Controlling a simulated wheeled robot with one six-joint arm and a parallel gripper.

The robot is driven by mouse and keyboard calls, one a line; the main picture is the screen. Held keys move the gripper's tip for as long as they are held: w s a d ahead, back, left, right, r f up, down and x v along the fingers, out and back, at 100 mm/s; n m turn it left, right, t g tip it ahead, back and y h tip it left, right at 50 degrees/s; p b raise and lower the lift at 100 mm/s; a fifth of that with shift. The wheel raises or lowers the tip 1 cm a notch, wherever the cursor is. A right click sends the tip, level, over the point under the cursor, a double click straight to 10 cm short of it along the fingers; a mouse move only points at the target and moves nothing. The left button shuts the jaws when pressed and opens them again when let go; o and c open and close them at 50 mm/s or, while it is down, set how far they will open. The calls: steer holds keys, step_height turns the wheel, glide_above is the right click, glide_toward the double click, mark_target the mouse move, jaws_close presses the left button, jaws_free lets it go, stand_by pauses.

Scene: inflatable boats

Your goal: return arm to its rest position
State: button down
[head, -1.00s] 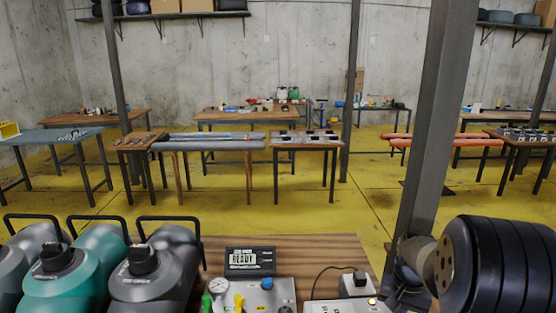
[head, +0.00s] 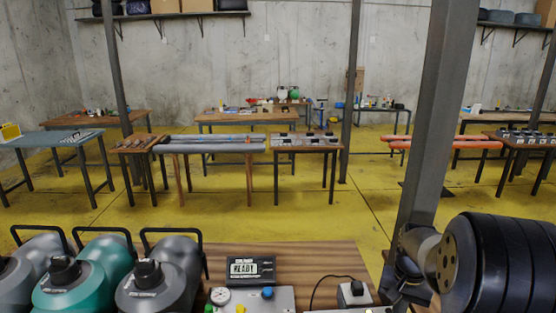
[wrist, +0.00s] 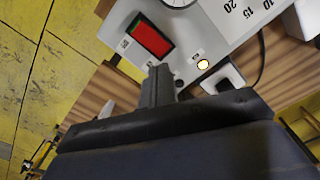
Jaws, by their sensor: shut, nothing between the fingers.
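My gripper (wrist: 158,88) shows in the wrist view with its dark fingers together and nothing between them. A red screen (wrist: 152,38) in a dark frame is beyond the fingertips. I cannot tell the gap between fingertips and panel. The head view does not show the fingers.
A wooden bench (head: 318,254) is close in front. It has a display box (head: 249,269) reading READY, a white plug block (head: 354,292) with a black cable, and teal (head: 85,285) and grey (head: 157,288) canisters. A grey post (head: 440,110) stands right. Yellow floor (head: 235,218) is open beyond.

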step_height(320, 180, down, 8)
steer(key=b, duration=0.5)
steer(key=shift+r, duration=0.1)
step_height(320, 180, up, 10)
steer(key=s+a+p, duration=0.2)
steer(key=p, duration=0.4)
steer(key=shift+s+a+n, duration=0.35)
steer(key=shift+n, duration=0.05)
